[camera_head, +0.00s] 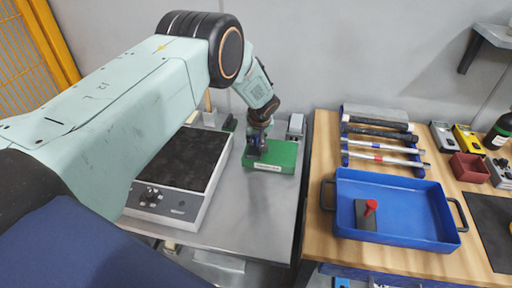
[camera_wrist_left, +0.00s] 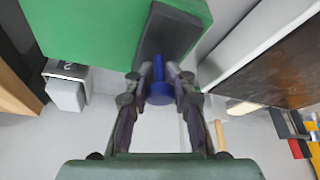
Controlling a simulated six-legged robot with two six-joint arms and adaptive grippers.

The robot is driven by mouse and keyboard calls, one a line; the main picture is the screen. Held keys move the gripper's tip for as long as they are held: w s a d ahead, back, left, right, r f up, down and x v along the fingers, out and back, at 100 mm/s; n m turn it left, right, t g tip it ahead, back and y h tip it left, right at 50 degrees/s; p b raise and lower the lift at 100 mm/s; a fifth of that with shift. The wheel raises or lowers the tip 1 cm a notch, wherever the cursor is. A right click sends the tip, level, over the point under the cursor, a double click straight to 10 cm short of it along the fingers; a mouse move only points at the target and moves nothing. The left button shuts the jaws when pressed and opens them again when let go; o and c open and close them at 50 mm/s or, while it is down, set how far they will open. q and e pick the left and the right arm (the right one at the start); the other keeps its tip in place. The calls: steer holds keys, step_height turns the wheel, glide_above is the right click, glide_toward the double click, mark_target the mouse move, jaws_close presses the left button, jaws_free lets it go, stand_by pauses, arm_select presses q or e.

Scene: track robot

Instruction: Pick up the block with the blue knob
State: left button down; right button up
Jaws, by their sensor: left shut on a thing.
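The block with the blue knob shows in the left wrist view as a dark grey block (camera_wrist_left: 172,32) with a round blue knob (camera_wrist_left: 160,88). My left gripper (camera_wrist_left: 160,84) is shut on the blue knob, a finger on either side of it. In the head view my left gripper (camera_head: 257,147) points down at the green box (camera_head: 275,158), and the block is mostly hidden there. The block overlaps the green box in the wrist view; I cannot tell whether they touch. My right gripper is in neither view.
A hot-plate-like device (camera_head: 165,206) stands left of the green box on the metal table (camera_head: 255,215). On the wooden table (camera_head: 322,165) to the right, a blue tray (camera_head: 400,230) holds a dark block with a red knob (camera_head: 370,206). Several tools lie behind the tray.

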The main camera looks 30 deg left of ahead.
arm_select(q)
steer(key=shift+r, duration=0.15)
steer(key=shift+r, duration=0.2)
